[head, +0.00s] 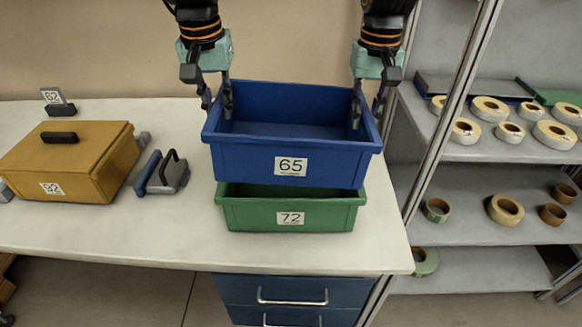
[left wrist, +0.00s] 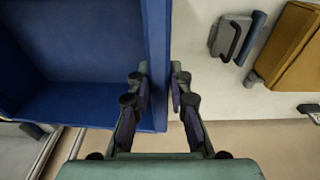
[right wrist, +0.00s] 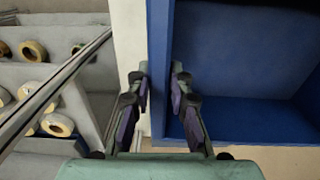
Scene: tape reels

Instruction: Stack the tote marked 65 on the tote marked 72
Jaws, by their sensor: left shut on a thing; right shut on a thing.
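The blue tote marked 65 (head: 291,167) is above the green tote marked 72 (head: 290,217), which stands on the white table. The blue tote hides most of the green tote's top, and I cannot tell whether the two touch. My left gripper (head: 217,100) is shut on the blue tote's left wall, which also shows in the left wrist view (left wrist: 156,65). My right gripper (head: 367,108) is shut on its right wall, which also shows in the right wrist view (right wrist: 160,50). The blue tote looks empty and about level.
A yellow box marked 92 (head: 70,163) and a grey handled object (head: 168,174) stand left on the table (head: 150,230). A small sign marked 62 (head: 55,100) stands behind. A shelf (head: 475,233) with several tape reels is at the right, behind a metal post (head: 450,110).

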